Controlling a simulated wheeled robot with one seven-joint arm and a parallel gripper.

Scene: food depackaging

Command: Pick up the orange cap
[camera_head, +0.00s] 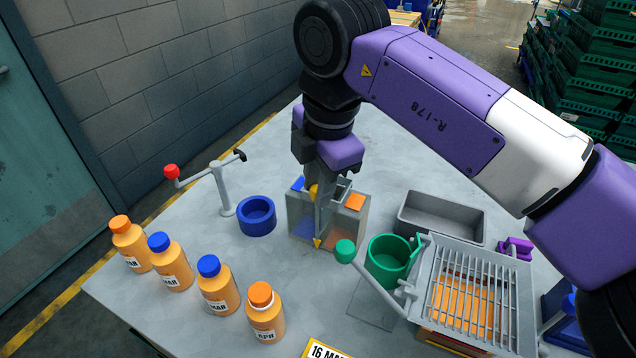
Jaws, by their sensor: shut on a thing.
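My gripper (317,240) points down at a grey two-part box (356,228) in the middle of the table. Its narrow fingers overlap the box in the picture, and I cannot tell how deep they are. The fingers are close together on something too small to identify. Orange caps show on two upright orange bottles: one cap on the far-left bottle (120,223), one on the nearest bottle (261,294). Both are well apart from my gripper, to its left. The box has a blue patch on its left part and an orange patch (355,202) on its right part.
Two blue-capped bottles (209,266) stand between the orange-capped ones. A red-knobbed lever stand (222,190) and blue ring (257,216) are left of the box. A green cup (388,261), grey tray (441,217) and slatted rack (470,292) crowd the right.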

